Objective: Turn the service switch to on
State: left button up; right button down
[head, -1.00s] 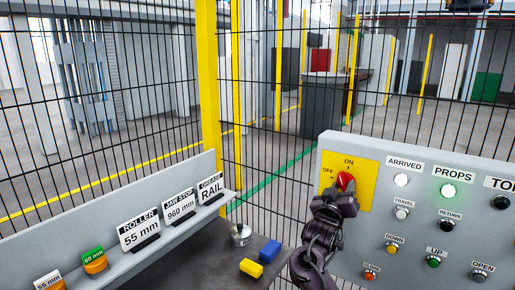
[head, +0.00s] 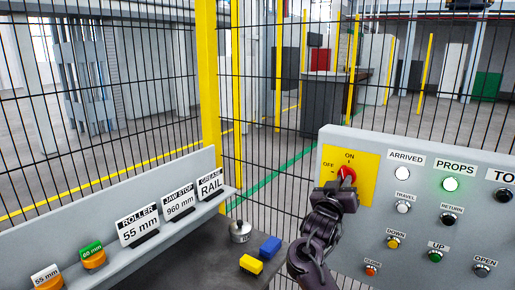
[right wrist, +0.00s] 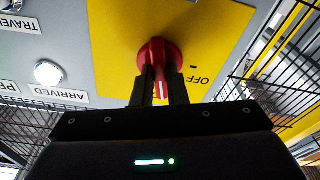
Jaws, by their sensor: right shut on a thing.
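The service switch is a red rotary knob (head: 347,172) on a yellow plate (head: 366,188) at the left of the grey control panel. The plate reads ON above the knob and OFF to its left. In the head view my right gripper (head: 346,184) reaches up to the knob from below. In the right wrist view the knob (right wrist: 158,55) sits between the two dark fingers (right wrist: 163,88), which are shut on its grip. The knob's white mark points down in this upside-down view, toward the ON side. The OFF label shows at its right. My left gripper is out of view.
A shelf with labels (head: 138,227), a metal weight (head: 240,231), yellow (head: 251,264) and blue (head: 270,247) blocks are at left. A mesh fence stands behind.

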aim_at(344, 178)
jog(key=shift+f+m+h+b, duration=0.1)
jog(key=shift+m+h+b, duration=0.2)
jog(key=shift+m+b, duration=1.35)
jog(key=shift+m, duration=0.25)
jog(key=c, duration=1.3)
grip_release()
jog(key=shift+r+p+v, duration=0.15)
jog(key=shift+p+v, duration=0.25)
jog(key=shift+v, duration=0.45)
jog(key=shift+r+p+v, duration=0.15)
jog(key=shift+p+v, duration=0.25)
jog(key=shift+v, duration=0.45)
jog(key=v, duration=0.2)
jog(key=p+v, duration=0.1)
jog(key=shift+s+a+r, duration=0.25)
jog(key=shift+r, duration=0.05)
